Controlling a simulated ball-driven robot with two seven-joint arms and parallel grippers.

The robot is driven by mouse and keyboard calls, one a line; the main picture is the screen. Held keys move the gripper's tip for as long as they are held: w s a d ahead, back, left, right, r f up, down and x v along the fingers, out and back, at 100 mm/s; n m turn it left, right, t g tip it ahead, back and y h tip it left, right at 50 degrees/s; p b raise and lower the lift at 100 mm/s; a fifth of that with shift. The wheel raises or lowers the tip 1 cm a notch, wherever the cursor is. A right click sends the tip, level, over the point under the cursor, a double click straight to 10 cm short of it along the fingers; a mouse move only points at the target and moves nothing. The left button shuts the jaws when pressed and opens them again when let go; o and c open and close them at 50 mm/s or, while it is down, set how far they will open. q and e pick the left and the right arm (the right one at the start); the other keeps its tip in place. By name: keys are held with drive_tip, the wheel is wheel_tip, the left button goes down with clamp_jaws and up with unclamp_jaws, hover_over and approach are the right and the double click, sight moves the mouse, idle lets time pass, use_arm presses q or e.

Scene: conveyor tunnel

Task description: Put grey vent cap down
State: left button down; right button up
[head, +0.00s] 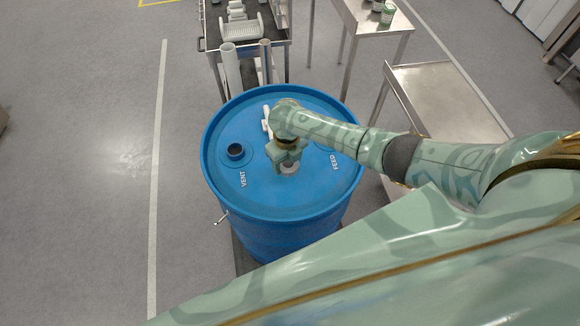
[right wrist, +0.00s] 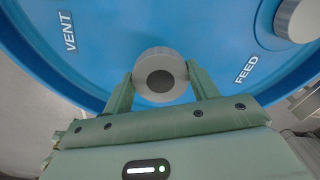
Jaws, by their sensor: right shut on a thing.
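My right gripper (head: 289,163) is shut on the grey vent cap (right wrist: 160,75), a round ridged cap with a darker centre. The cap also shows in the head view, partly hidden by the fingers, over the blue drum lid (head: 270,195) between the VENT and FEED labels. I cannot tell whether it touches the lid. The vent opening (head: 235,151), a dark hole with a raised rim, is uncovered to the left of the gripper. My left gripper is not in view.
A grey cap (right wrist: 299,17) sits by the FEED label; my arm mostly hides that spot in the head view. A white object (head: 266,121) lies on the lid behind my gripper. A cart (head: 250,45) and steel tables (head: 435,90) stand behind and right.

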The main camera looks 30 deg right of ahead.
sight(291, 169)
drive_tip(key=f, duration=0.1)
drive_tip(key=f+b, duration=0.1)
drive_tip(key=s+f, duration=0.1)
drive_tip(key=shift+d+f, duration=0.35)
drive_tip(key=shift+f, duration=0.05)
drive_tip(key=shift+w+f, duration=0.1)
drive_tip(key=shift+w, duration=0.1)
drive_tip(key=shift+s+f+b, duration=0.1)
drive_tip(key=shift+f+b, duration=0.05)
drive_tip(key=shift+b, duration=0.15)
drive_tip(key=o, duration=1.2)
drive_tip(key=shift+c, duration=0.2)
